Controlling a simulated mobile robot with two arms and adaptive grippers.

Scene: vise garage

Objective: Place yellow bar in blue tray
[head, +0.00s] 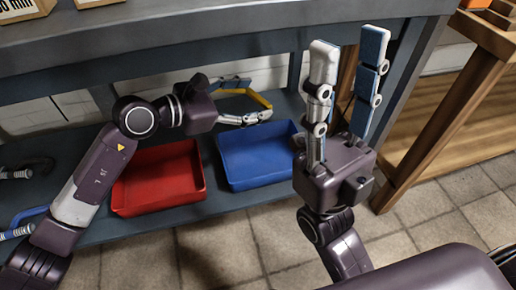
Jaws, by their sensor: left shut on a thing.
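The yellow bar (260,99) is between the fingers of my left gripper (250,100), which is shut on it. The fingers partly hide the bar. My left gripper holds it over the lower shelf, above and behind the blue tray (257,158). The blue tray lies on the shelf and its visible inside looks empty. My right gripper (348,50) is open and empty, fingers pointing up, to the right of the blue tray and in front of the bench. It hides a little of the tray's right side.
A red tray (160,178) sits left of the blue tray and looks empty. A dark clamp (30,168) and a blue-handled tool (25,222) lie at the far left. The bench top (200,38) overhangs the shelf. A wooden table (440,120) stands at right.

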